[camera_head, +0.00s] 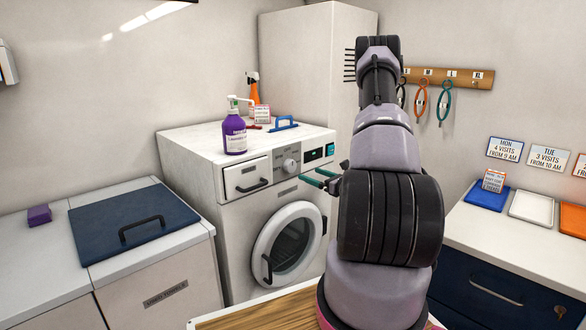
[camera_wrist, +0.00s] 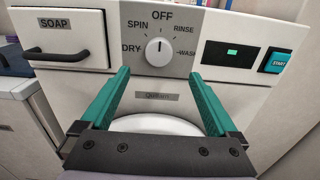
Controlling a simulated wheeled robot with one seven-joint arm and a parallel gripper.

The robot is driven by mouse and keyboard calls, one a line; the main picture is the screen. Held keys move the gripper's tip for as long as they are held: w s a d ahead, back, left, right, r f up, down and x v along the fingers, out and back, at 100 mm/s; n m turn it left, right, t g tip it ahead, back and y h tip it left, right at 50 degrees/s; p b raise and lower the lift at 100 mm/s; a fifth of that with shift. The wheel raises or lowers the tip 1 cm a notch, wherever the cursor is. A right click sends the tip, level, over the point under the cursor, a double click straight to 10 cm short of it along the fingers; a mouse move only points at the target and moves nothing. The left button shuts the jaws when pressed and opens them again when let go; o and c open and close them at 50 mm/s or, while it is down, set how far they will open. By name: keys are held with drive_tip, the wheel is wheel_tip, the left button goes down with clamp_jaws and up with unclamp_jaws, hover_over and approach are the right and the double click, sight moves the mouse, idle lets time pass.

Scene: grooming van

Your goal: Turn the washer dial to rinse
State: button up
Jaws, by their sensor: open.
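The washer (camera_head: 180,165) is a white front-loader, with its round door (camera_head: 287,243) closed. Its dial (camera_wrist: 158,52) is a round light knob on a grey panel, with labels DRY, SPIN, OFF, RINSE and WASH around it. The dial's mark appears to point up toward OFF. The dial also shows in the head view (camera_head: 290,165). My gripper (camera_wrist: 160,78) has two green fingers, open and empty, spread either side of the dial and below it in the wrist view, apart from it. In the head view my gripper (camera_head: 322,179) is in front of the panel's right part.
A soap drawer (camera_wrist: 62,40) is left of the dial. A display (camera_wrist: 230,54) and a teal START button (camera_wrist: 274,60) are right of it.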

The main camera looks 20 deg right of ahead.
sight(292, 167)
drive_tip(key=x, duration=0.9)
drive_tip(key=shift+w, duration=0.15)
drive_tip(key=shift+a, duration=0.1)
drive_tip(key=shift+c, duration=0.3)
drive_tip(key=c, duration=1.3)
drive_tip(key=m, duration=0.4)
drive_tip(key=shift+m, duration=2.4)
